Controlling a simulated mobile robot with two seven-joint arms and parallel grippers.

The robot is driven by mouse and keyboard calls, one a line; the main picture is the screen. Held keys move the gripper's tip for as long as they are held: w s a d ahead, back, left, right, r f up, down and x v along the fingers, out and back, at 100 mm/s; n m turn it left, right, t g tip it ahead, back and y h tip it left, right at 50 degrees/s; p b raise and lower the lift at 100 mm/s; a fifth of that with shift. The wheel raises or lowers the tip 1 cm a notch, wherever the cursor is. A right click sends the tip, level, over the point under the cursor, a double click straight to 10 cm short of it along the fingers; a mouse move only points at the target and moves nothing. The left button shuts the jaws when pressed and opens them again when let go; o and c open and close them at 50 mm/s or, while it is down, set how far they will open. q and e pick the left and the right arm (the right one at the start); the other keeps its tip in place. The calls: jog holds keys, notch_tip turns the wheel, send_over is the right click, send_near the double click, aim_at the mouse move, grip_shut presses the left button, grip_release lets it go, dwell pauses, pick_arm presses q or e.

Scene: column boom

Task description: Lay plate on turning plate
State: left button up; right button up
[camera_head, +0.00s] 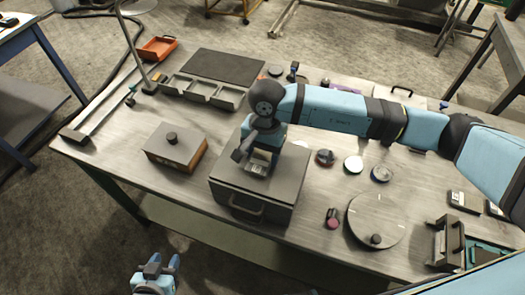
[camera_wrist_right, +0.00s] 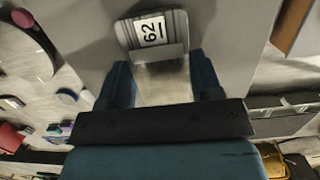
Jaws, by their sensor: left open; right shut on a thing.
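The turning plate (camera_head: 362,222) is a pale grey disc with tick marks and a dark knob, lying near the table's front edge, right of centre. My right gripper (camera_head: 263,146) is over the lid of a large grey case and is shut on a small metal plate (camera_head: 256,169). In the right wrist view the plate (camera_wrist_right: 163,86) is between the two blue fingers, with a white label reading 62 at its far end. I cannot tell whether it touches the lid. My left gripper (camera_head: 158,268) is open and empty, low in front of the table.
The grey case (camera_head: 232,193) with a front handle stands left of the turning plate. A brown box (camera_head: 175,148) with a black knob is further left. Small round pieces (camera_head: 353,164) lie behind the turning plate. A grey bin tray (camera_head: 203,90) is at the back.

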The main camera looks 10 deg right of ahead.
jog(key=shift+f, duration=0.2)
jog(key=shift+f, duration=0.2)
jog(key=o, duration=1.4)
jog(key=shift+c, duration=0.2)
